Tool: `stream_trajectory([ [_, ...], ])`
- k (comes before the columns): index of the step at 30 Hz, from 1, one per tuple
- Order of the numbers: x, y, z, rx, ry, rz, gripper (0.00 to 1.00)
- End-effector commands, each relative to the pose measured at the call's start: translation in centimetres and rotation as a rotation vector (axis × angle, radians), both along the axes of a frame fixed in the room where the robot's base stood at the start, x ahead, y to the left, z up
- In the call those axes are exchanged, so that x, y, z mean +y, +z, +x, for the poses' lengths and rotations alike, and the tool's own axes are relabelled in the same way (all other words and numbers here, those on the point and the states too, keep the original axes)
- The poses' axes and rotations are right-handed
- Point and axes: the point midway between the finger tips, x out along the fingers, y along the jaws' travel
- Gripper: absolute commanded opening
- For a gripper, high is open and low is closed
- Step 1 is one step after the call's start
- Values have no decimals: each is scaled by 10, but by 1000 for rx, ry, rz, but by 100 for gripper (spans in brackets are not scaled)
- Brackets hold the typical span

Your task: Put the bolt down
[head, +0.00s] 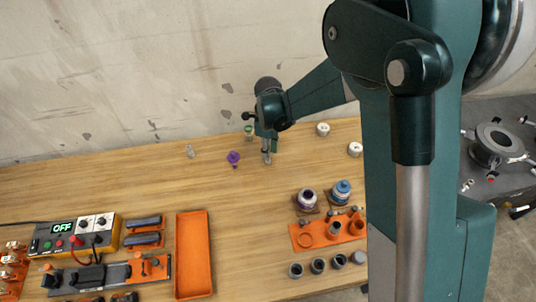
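My gripper (267,146) points down over the back middle of the table, small in the head view. A grey bolt (267,158) is directly below its fingertips, its upper part close to or between them. The bolt's lower end is at or very near the tabletop; I cannot tell whether it touches. The fingers are too small to show whether they are closed on it. Another grey bolt-like piece (190,151) stands upright on the table to the left. A purple piece (233,158) stands between them, and a green piece (249,130) is just behind my gripper.
Two white pieces (322,129) (355,149) stand to the right. An orange holder (330,234) and several cylindrical fittings sit at the front right. An empty orange tray (194,252) and a power unit reading OFF (75,235) are front left. The wooden table (120,190) has free room around the bolt.

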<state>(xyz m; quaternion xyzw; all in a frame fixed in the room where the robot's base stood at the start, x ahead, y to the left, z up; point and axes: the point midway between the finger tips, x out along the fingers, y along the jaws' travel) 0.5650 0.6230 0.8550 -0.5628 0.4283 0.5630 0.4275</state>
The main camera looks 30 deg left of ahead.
Motion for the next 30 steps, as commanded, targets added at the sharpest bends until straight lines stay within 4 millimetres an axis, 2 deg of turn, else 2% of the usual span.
stream_trajectory([
  [9,0,53,0,0,0,0,22],
  [15,0,77,0,0,0,0,22],
  [21,0,89,0,0,0,0,22],
  [30,0,91,0,0,0,0,22],
])
